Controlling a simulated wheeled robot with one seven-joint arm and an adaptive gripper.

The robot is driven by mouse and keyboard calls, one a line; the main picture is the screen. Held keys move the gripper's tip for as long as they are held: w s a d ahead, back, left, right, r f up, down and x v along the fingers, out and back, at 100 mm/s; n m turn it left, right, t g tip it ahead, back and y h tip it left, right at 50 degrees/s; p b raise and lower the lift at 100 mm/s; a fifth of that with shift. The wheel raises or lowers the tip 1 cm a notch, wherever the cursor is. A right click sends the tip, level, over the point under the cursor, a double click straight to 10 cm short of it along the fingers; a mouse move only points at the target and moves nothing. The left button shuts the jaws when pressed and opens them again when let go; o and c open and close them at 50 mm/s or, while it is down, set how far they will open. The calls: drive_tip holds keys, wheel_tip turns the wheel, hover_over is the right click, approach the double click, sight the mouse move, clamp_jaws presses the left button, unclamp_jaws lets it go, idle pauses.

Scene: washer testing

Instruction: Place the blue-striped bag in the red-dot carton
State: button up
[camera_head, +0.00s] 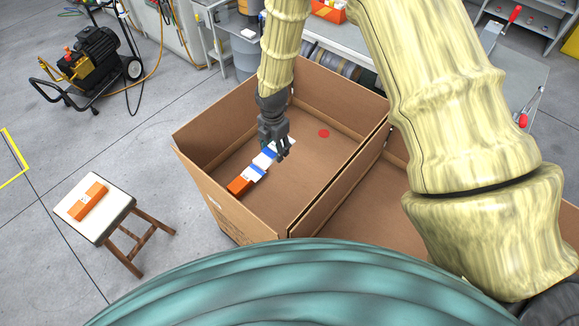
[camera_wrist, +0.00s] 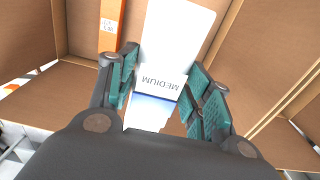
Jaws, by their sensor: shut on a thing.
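The blue-striped bag (camera_head: 258,166) is white with blue bands and hangs from my gripper (camera_head: 280,152), over the left carton's interior. In the wrist view the bag (camera_wrist: 178,35) shows a white face printed "MEDIUM" and a blue band. It lies between the fingers of my gripper (camera_wrist: 163,75), which is shut on it. The red-dot carton (camera_head: 205,191) is the left open brown box. Its red dot (camera_head: 324,133) shows on the inside, right of the gripper. Whether the bag touches the carton floor cannot be told.
An orange pack (camera_head: 239,186) lies in the same carton beside the bag's lower end; it also shows in the wrist view (camera_wrist: 108,38). A second carton (camera_head: 350,205) adjoins on the right. A stool (camera_head: 113,216) with another orange pack (camera_head: 89,202) stands left.

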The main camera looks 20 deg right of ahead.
drive_tip(key=shift+w+a+f+b, duration=0.1)
drive_tip(key=shift+w+f+b, duration=0.2)
drive_tip(key=shift+f, duration=0.3)
drive_tip(key=shift+w+f+b, duration=0.2)
drive_tip(key=shift+w+f, duration=0.1)
drive_tip(key=shift+f, duration=0.25)
drive_tip(key=shift+f+b, duration=0.3)
drive_tip(key=shift+s+f, duration=0.15)
drive_tip(key=b, duration=1.9)
approach(278, 197)
drive_tip(key=shift+f+p, duration=0.55)
drive_tip(key=shift+f, duration=2.8)
drive_tip(key=shift+f, duration=0.2)
drive_tip(key=o, duration=1.1)
drive_tip(key=shift+r, duration=0.2)
